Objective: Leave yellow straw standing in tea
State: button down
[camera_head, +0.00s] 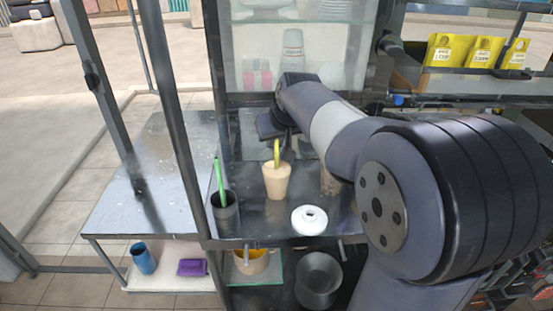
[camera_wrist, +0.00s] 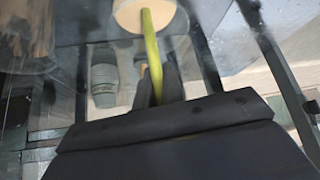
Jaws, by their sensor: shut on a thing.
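A yellow straw (camera_head: 276,152) stands nearly upright with its lower end inside a beige cup (camera_head: 276,183) on the dark counter. In the wrist view the straw (camera_wrist: 151,45) runs from between my fingers to the cup (camera_wrist: 128,14) at the top edge. My gripper (camera_head: 276,134) is above the cup, with its fingers shut on the upper part of the straw. The fingers (camera_wrist: 160,84) also show in the wrist view. Whether the straw's lower end touches the cup's bottom is hidden, and I cannot make out the tea clearly.
A dark cup (camera_head: 224,214) with a green straw (camera_head: 219,180) stands left of the beige cup. A white round lidded piece (camera_head: 309,219) lies to the front right. A glass-fronted cabinet (camera_head: 260,88) stands behind. A metal post (camera_head: 187,130) rises at the left. The left metal table (camera_head: 140,190) is mostly clear.

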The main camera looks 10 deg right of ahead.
jog(key=c, duration=1.5)
grip_release()
jog(key=shift+o, duration=0.2)
jog(key=shift+r, duration=0.1)
notch_tip(320, 180, up, 7)
jog(key=p, duration=0.5)
jog(key=shift+p, duration=0.3)
jog(key=shift+f, duration=0.2)
notch_tip(320, 180, down, 6)
jog(key=b, duration=0.5)
